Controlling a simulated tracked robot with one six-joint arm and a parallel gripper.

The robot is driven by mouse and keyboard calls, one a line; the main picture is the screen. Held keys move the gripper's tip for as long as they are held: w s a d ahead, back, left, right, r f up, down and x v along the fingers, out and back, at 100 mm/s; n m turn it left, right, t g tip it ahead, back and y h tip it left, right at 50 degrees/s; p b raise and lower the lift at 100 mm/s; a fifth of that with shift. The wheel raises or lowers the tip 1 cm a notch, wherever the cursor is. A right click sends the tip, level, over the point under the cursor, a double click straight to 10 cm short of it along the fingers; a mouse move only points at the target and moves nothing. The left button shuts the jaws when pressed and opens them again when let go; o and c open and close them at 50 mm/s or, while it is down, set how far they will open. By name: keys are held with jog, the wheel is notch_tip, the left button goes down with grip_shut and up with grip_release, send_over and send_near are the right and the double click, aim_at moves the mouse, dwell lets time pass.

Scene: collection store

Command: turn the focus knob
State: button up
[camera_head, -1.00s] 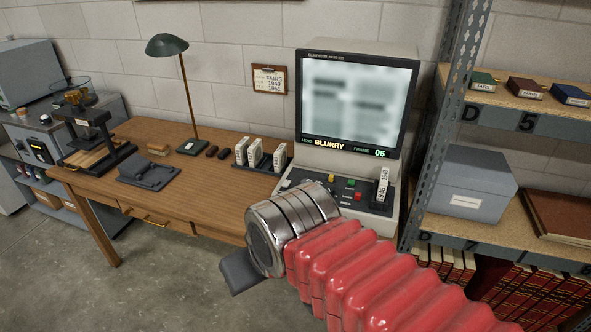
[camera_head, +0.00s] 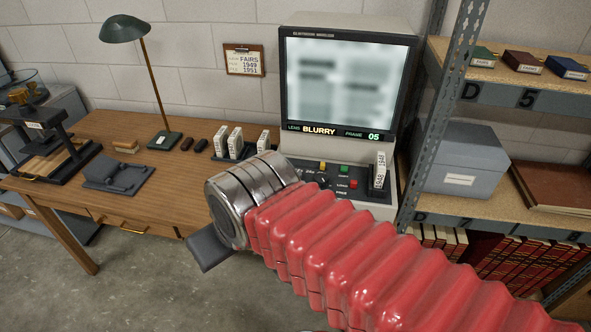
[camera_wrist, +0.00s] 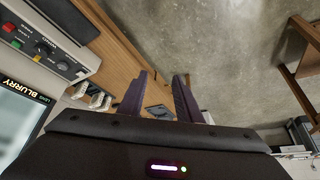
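The microfilm reader (camera_head: 345,150) stands at the right end of the wooden desk. Its screen (camera_head: 345,85) is a grey blur and its strip reads "BLURRY", frame 05. In the head view my wrist covers part of the control panel (camera_head: 350,181). In the wrist view the panel lies at upper left, with a dark round knob (camera_wrist: 42,48) and another dark round control (camera_wrist: 63,66); I cannot read which is the focus knob. My gripper (camera_wrist: 163,80) is open and empty, in front of the desk edge, apart from the panel, its fingers pointing over the floor.
White film boxes (camera_head: 236,141) stand in a rack just left of the reader. A lamp (camera_head: 150,75) and a grey device (camera_head: 117,174) are further left. A metal shelf post (camera_head: 436,130) rises close on the reader's right. The floor before the desk is clear.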

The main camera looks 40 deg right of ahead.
jog(key=shift+o, duration=1.4)
jog(key=shift+w+d+r, duration=0.1)
jog(key=shift+w+d, duration=0.05)
jog(key=shift+w, duration=0.05)
jog(key=shift+o, duration=0.3)
jog(key=w+d+r+m, duration=0.1)
jog(key=w+d, duration=0.5)
jog(key=w, duration=0.2)
jog(key=shift+d+m+h, duration=0.35)
jog(key=shift+m+h, duration=0.05)
jog(key=w+d+f+m+g+h, duration=0.1)
jog(key=w+d+f, duration=0.1)
jog(key=w+d, duration=0.5)
jog(key=w+d+f+m, duration=0.2)
jog(key=w+d, duration=0.1)
jog(key=d, duration=0.8)
send_near(296, 173)
jog(key=shift+m+g, duration=0.3)
jog(key=shift+m, duration=0.1)
jog(key=v, duration=0.5)
jog(key=shift+a+r, duration=0.2)
jog(key=shift+r, duration=0.25)
jog(key=x, duration=1.3)
jog(key=shift+w+d+f, duration=0.2)
jog(key=shift+f, duration=0.15)
jog(key=shift+c, duration=0.5)
